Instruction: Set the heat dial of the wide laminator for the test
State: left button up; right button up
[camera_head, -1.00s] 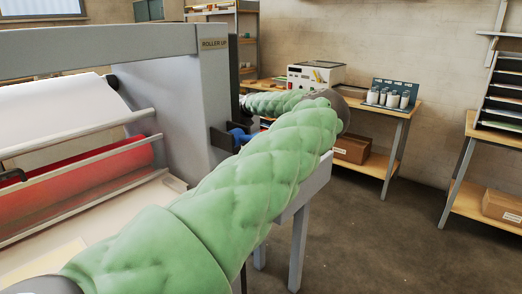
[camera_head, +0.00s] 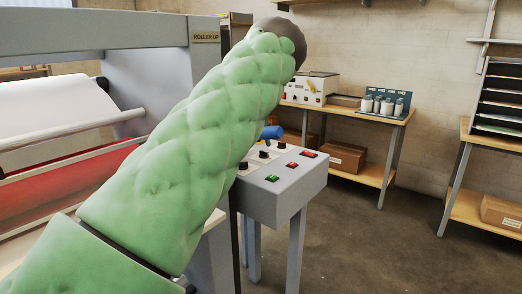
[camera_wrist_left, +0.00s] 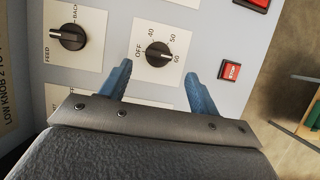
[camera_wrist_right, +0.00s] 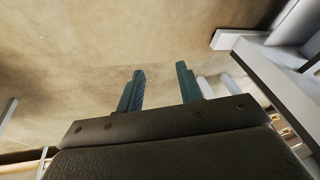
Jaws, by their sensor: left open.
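The wide laminator (camera_head: 205,70) is a grey machine with a red roller at the left of the head view. Its control panel (camera_head: 290,190) has black knobs, green and red buttons. In the left wrist view, a black dial (camera_wrist_left: 158,55) on a white plate is marked OFF, 40, 50 and 60. Its title is not visible. My left gripper (camera_wrist_left: 160,68) is open, its blue fingers on either side of this dial's lower part in the picture, apart from the knob. One blue finger shows above the panel in the head view (camera_head: 271,132). My right gripper (camera_wrist_right: 161,85) is open and empty.
A FEED/BACK knob (camera_wrist_left: 68,37) sits left of the dial and a red switch (camera_wrist_left: 230,72) right of it. A bench (camera_head: 370,112) with a white device (camera_head: 310,88) and bottles stands behind. Open floor lies to the right.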

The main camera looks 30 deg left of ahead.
aim_at(263, 156)
pick_arm(q)
jog(key=p+x, duration=0.1)
jog(key=x, duration=0.3)
jog(key=shift+a, duration=0.15)
jog(key=shift+x, duration=0.9)
pick_arm(e)
jog(key=shift+s+d+r+g+h, duration=0.15)
jog(key=shift+s+d+r+g, duration=0.1)
jog(key=shift+d+r, duration=0.35)
jog(key=shift+s+d+r+g+h, duration=0.15)
jog(key=shift+s+d+r, duration=0.05)
jog(key=shift+d+r, duration=0.3)
pick_arm(q)
jog(key=c, duration=1)
